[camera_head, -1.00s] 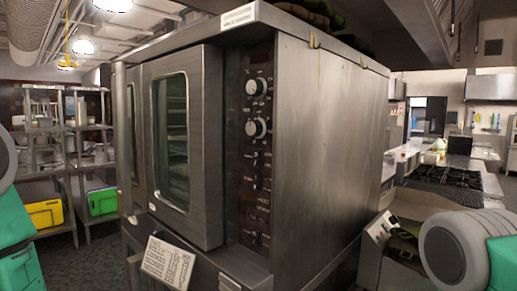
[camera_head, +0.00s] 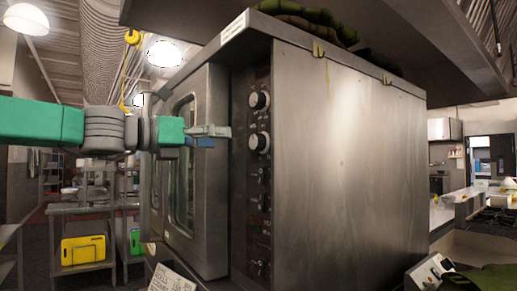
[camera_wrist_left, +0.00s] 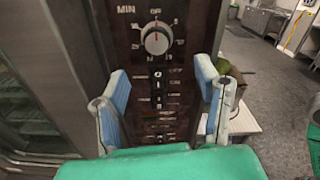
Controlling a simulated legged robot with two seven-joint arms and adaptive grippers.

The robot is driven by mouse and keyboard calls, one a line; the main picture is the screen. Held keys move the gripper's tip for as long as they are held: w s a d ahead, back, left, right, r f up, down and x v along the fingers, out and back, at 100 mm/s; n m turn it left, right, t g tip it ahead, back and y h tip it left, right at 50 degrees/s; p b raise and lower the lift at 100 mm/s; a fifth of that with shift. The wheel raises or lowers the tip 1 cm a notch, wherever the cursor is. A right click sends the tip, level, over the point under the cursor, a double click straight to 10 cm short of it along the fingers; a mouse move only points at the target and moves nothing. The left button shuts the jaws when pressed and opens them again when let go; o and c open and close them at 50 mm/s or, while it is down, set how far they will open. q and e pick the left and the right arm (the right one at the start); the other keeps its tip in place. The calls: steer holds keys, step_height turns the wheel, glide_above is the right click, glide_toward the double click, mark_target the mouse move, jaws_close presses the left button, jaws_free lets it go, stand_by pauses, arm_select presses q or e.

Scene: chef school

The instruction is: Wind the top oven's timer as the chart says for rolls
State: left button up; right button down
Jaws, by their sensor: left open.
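The steel oven (camera_head: 350,150) fills the middle of the head view, its dark control panel (camera_head: 238,200) facing left of centre. The panel carries an upper knob (camera_head: 259,100) and a lower knob (camera_head: 259,142). My left gripper (camera_head: 218,136) is open and empty in front of the panel, near the lower knob's height. A card with writing (camera_head: 172,281) shows at the bottom edge, too small to read. My right gripper is out of view.
The oven's glass door (camera_head: 184,165) is shut, left of the panel. Rows of switches (camera_wrist_left: 158,90) sit below the dial. Shelving with a yellow bin (camera_head: 83,250) stands behind at left; a hob (camera_head: 492,218) is at right.

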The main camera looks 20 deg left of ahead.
mark_target(253, 142)
arm_select(q)
steer(key=x, duration=0.6)
steer(key=shift+w+d+f, duration=0.2)
steer(key=shift+d, duration=0.05)
steer(key=w, duration=0.3)
steer(key=shift+w+d, duration=0.55)
steer(key=shift+d, duration=0.85)
steer(key=c, duration=0.9)
steer(key=shift+w+a, duration=0.1)
steer(key=shift+a, duration=0.2)
steer(key=shift+c, duration=0.2)
